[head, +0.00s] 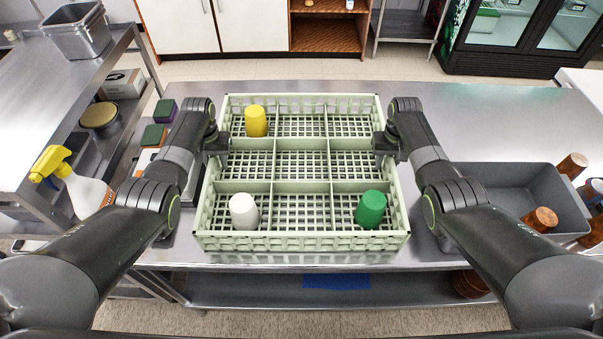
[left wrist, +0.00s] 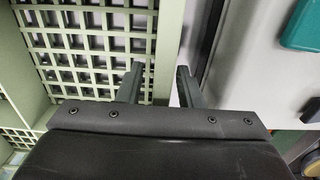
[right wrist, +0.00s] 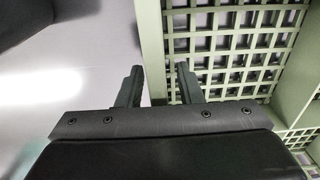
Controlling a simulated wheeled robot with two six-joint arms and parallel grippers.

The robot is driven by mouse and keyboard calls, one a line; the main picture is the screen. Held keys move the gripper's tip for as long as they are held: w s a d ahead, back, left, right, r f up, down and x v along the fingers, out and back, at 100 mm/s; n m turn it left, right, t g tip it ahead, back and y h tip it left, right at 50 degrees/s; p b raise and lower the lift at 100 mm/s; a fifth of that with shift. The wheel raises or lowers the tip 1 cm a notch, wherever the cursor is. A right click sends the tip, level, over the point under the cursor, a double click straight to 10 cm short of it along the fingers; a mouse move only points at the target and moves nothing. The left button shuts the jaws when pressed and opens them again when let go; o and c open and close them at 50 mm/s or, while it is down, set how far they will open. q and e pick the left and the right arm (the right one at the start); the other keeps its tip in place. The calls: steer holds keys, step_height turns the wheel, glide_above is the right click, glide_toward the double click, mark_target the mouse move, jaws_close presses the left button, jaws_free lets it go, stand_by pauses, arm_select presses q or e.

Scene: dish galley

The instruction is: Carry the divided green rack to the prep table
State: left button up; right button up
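The divided green rack (head: 301,245) rests on the steel counter in the middle of the head view. A yellow cup (head: 256,121) stands in its far left compartment, a white cup (head: 243,210) in the near left, and a green cup (head: 370,209) in the near right. My left gripper (head: 216,142) is at the rack's left wall; in the left wrist view its fingers (left wrist: 158,84) are apart on either side of that wall. My right gripper (head: 387,146) is at the right wall; its fingers (right wrist: 159,84) also stand apart around the wall. Which surface is the prep table is unclear.
On the counter (head: 470,100), a grey tub (head: 500,200) with brown cups around it is at the right. Sponges and a spray bottle (head: 75,180) are at the left. Another steel table (head: 60,100) at far left carries metal pans (head: 78,38).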

steer(key=shift+w, duration=0.1)
arm_select(q)
steer(key=shift+w+r, duration=0.1)
steer(key=shift+w, duration=0.05)
arm_select(e)
steer(key=shift+f, duration=0.1)
arm_select(q)
step_height(320, 180, up, 12)
steer(key=shift+f, duration=0.2)
arm_select(e)
step_height(320, 180, up, 12)
steer(key=shift+r, duration=0.1)
stand_by(0.5)
stand_by(0.5)
